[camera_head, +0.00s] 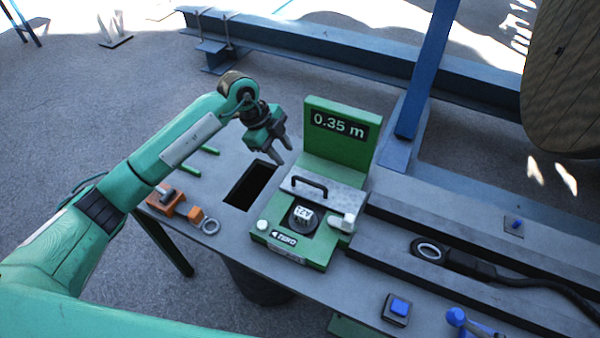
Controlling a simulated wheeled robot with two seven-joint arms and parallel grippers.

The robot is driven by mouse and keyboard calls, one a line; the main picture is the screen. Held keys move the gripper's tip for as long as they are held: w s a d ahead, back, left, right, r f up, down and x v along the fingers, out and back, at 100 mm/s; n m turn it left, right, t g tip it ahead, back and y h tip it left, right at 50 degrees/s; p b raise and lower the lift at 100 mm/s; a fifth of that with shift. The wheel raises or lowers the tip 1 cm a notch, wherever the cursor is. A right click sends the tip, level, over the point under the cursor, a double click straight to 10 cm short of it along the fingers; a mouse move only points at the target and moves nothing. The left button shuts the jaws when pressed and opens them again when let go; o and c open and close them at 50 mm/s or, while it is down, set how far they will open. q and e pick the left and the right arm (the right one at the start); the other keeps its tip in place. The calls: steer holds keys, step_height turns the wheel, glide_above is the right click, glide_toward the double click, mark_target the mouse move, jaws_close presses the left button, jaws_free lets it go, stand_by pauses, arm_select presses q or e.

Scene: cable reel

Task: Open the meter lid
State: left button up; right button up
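The green meter (258,228) stands on the grey bench, with an upright panel (340,152) at its back reading 0.35 m. A grey speckled plate with a black handle (310,184), which looks like the lid, lies across the meter in front of that panel. I cannot tell whether it is tilted. In front of the plate, a dark round part with a white label (302,217) is visible in the meter. My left gripper (280,154) is open and empty, above and left of the plate, apart from it. My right gripper is not in view.
A dark rectangular opening (249,186) is in the bench left of the meter. Right of the meter run dark rails (450,222) with a cable and ring end (429,250). A blue post (430,70) rises behind.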

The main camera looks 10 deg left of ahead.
mark_target(303, 179)
arm_select(q)
steer(key=p+x, duration=0.2)
steer(key=x, duration=0.9)
jaws_close()
